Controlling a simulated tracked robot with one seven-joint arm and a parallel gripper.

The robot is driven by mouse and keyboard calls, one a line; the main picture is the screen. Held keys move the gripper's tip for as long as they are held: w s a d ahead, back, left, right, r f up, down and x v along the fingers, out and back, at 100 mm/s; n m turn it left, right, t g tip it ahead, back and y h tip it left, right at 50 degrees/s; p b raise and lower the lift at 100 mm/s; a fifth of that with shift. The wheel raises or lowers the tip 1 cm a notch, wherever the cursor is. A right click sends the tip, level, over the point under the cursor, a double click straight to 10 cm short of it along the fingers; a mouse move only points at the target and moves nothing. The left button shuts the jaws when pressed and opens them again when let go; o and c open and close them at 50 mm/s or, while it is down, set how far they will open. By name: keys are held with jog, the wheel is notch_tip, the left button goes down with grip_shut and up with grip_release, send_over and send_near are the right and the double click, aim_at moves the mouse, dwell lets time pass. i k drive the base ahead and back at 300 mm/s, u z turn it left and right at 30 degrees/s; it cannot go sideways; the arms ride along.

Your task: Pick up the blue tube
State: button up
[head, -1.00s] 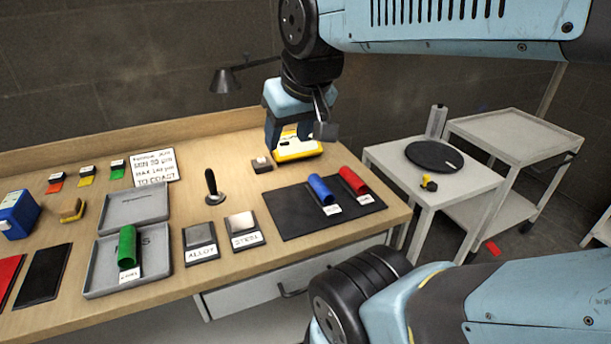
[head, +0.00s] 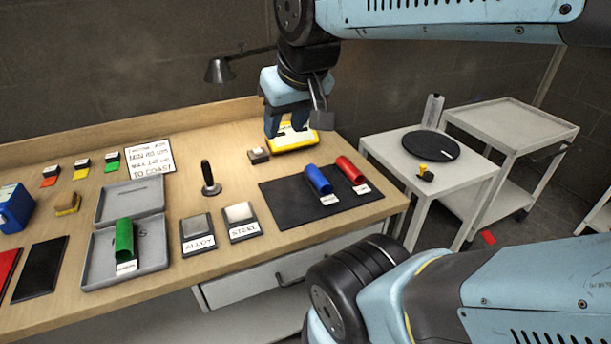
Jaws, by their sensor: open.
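The blue tube (head: 318,179) lies on the black mat (head: 283,205) at the right part of the wooden bench, with a small white label at its near end. The red tube (head: 349,169) lies just to its right on the same mat. My gripper (head: 288,134) is open and points down above the back of the bench. In the picture it is up and to the left of the blue tube, in front of or over a yellow device (head: 293,139). I cannot tell its exact height. The blue tube is in full view and nothing touches it from above.
A green tube (head: 124,240) lies in an open grey case (head: 158,255). Plates marked ALLOY (head: 198,229) and STEEL (head: 240,216), and an upright black-handled tool (head: 209,180), stand left of the mat. A lamp (head: 220,70) stands behind. A white cart (head: 450,178) is at right.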

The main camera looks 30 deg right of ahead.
aim_at(322, 188)
jog(key=u, duration=1.55)
jog(key=i, duration=0.1)
jog(key=z, duration=3.6)
jog(key=k, duration=2.05)
jog(key=u, duration=0.65)
jog(key=i, duration=1)
jog(key=z, duration=0.05)
